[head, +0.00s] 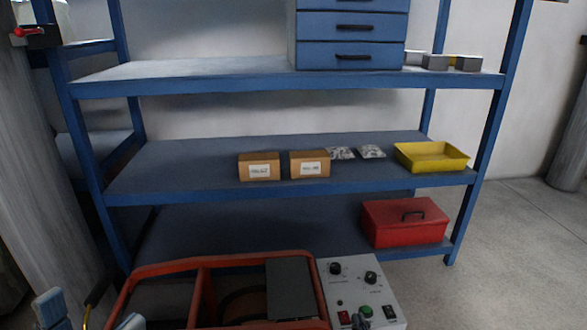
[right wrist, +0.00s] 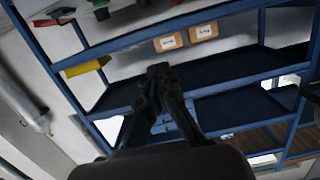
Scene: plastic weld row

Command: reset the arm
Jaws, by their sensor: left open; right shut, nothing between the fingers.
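My left gripper (head: 90,310) shows at the bottom left edge of the head view. Its blue-grey fingertips are apart and nothing is seen between them. My right gripper (right wrist: 160,72) points away from the camera in the right wrist view, dark, with its fingers together and nothing between them. Most of both arms is out of view.
A blue shelf rack (head: 290,195) stands ahead. It holds two cardboard boxes (head: 259,166), a yellow tray (head: 432,157), a red toolbox (head: 404,222) and blue drawers (head: 350,28). A red-framed machine (head: 196,290) is close in front. Floor (head: 525,240) is clear at right.

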